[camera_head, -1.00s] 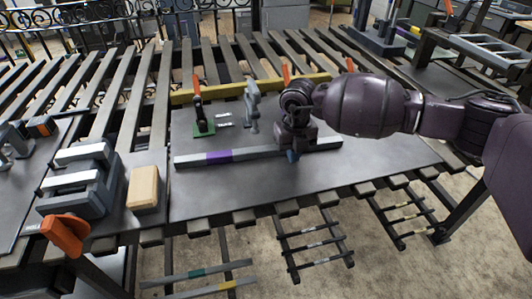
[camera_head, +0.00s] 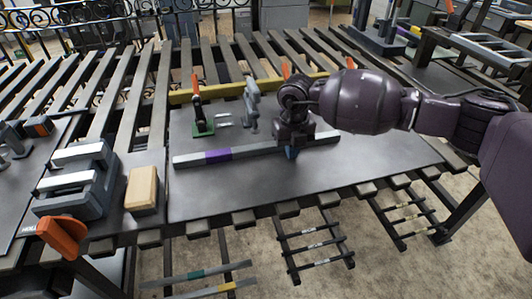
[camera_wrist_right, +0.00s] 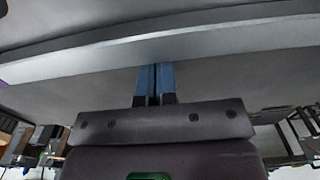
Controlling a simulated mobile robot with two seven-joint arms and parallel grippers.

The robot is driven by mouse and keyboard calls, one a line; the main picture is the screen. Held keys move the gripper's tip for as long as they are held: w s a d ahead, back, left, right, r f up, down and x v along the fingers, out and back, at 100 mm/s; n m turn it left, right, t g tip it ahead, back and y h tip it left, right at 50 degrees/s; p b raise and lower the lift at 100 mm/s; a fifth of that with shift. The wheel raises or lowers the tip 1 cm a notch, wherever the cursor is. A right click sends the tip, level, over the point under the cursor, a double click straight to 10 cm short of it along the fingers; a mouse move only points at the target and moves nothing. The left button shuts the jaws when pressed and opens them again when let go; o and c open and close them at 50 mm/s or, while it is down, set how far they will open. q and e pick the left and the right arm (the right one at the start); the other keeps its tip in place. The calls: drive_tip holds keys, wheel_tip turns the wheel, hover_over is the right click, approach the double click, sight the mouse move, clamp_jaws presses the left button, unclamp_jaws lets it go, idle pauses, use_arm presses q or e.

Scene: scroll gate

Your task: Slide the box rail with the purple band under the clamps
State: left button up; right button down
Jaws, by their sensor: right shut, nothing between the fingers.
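The box rail (camera_head: 255,149) is a long grey bar with a purple band (camera_head: 218,156) near its left end. It lies on the dark plate, roughly parallel to the yellow bar behind it. My right gripper (camera_head: 291,153) points down at the rail's near side, right of its middle. In the right wrist view the blue fingertips (camera_wrist_right: 154,80) are together, close to the rail (camera_wrist_right: 160,45), with nothing between them. A clamp with a red handle and green base (camera_head: 201,112) and a grey clamp (camera_head: 252,105) stand behind the rail. My left gripper is not in view.
A yellow bar (camera_head: 222,91) runs behind the clamps. A wooden block (camera_head: 142,188) and a grey vise (camera_head: 82,180) with an orange handle stand at the left. The plate (camera_head: 300,185) in front of the rail is clear.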

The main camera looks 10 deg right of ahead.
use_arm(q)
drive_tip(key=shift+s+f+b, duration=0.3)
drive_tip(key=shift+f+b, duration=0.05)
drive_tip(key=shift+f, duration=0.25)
use_arm(e)
drive_tip(key=shift+w, duration=0.95)
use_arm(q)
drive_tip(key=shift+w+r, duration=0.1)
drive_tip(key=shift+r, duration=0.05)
use_arm(e)
drive_tip(key=shift+s, duration=0.15)
drive_tip(key=shift+s+r+p, duration=0.15)
drive_tip(key=shift+s+p, duration=0.75)
drive_tip(key=shift+s, duration=0.2)
use_arm(q)
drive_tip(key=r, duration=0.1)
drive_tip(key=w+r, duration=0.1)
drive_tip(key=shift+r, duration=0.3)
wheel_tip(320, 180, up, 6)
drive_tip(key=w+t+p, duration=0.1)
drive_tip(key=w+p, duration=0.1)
drive_tip(key=p, duration=0.2)
use_arm(e)
wheel_tip(320, 180, up, 8)
